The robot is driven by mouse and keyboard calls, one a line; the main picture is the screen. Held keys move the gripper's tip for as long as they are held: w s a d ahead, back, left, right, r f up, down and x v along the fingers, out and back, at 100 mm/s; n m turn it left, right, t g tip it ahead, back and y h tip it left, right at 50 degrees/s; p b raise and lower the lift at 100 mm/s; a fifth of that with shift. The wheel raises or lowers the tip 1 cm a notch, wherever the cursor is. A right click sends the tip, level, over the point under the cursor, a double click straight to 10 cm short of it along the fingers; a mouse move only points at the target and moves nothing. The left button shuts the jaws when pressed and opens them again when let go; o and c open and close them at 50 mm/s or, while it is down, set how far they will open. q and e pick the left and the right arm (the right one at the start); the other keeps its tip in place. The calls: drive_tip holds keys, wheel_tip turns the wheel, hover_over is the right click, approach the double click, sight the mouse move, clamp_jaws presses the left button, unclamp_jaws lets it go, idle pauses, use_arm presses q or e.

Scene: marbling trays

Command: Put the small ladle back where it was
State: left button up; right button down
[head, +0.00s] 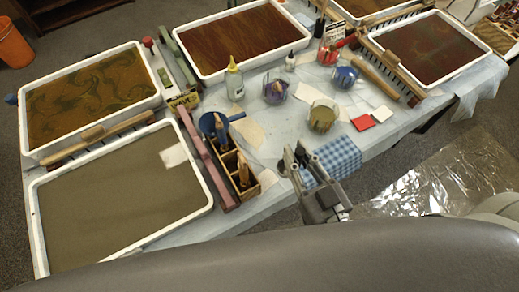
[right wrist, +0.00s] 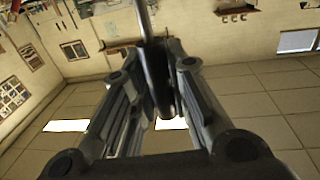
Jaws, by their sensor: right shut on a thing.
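My right gripper (head: 297,160) is in the lower middle of the head view, in front of the left end of the blue checked cloth. In the right wrist view its fingers (right wrist: 158,95) are closed around a dark handle with a thin grey shaft running up out of the picture. I take this to be the small ladle (right wrist: 154,62); its bowl is out of that view, and I cannot make the ladle out in the head view. My left gripper is not in view.
Jars, including an olive one (head: 322,117), and bottles stand behind. White-rimmed trays (head: 205,208) surround them. The blue checked cloth (head: 340,156) lies at the front edge.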

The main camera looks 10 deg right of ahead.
drive_tip(key=shift+s+a+r, duration=0.15)
drive_tip(key=shift+s+a, duration=0.05)
drive_tip(key=shift+w+a, duration=0.1)
use_arm(q)
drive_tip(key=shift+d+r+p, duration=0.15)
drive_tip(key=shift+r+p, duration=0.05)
drive_tip(key=shift+p, duration=0.25)
use_arm(e)
drive_tip(key=w+f, duration=1.2)
drive_tip(key=w, duration=0.1)
drive_tip(key=shift+w+d+f, duration=0.2)
drive_tip(key=shift+w+f, duration=0.1)
drive_tip(key=shift+f, duration=0.1)
